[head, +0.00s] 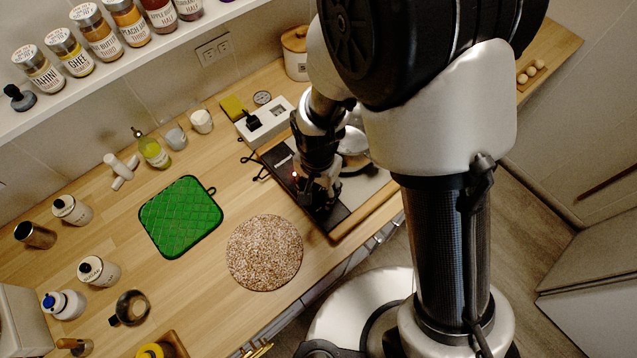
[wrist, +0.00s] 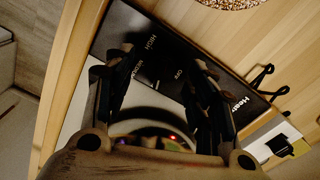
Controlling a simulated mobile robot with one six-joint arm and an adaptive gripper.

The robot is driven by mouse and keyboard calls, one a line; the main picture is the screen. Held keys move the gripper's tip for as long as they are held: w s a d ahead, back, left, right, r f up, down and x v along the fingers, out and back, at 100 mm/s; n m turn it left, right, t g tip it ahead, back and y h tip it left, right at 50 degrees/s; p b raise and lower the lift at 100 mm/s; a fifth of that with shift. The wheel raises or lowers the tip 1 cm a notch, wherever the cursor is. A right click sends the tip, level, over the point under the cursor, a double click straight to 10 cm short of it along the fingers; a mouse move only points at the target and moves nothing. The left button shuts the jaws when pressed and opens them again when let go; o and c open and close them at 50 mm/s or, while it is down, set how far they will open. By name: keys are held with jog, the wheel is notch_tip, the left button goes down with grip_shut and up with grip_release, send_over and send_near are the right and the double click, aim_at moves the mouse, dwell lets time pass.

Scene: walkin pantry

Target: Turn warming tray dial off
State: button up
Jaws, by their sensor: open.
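The warming tray (head: 368,190) stands on the counter's right part, a pale plate with a dark control panel (head: 278,160) along its left side. A small red light shows on or near the panel beside my gripper (head: 318,190).
A shiny pot (head: 353,147) sits on the tray, close behind my gripper. A white box (head: 265,122) with a black switch, black cord loops (head: 254,166), a speckled round mat (head: 264,253) and a green pad (head: 180,217) lie to the left. Bare counter lies between the mats.

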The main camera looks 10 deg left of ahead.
jog(key=shift+f, duration=0.75)
jog(key=shift+c, duration=0.3)
jog(key=c, duration=1)
jog(key=shift+c, duration=0.2)
jog(key=shift+n, duration=0.4)
jog(key=n+b, duration=0.1)
jog(key=n, duration=1.2)
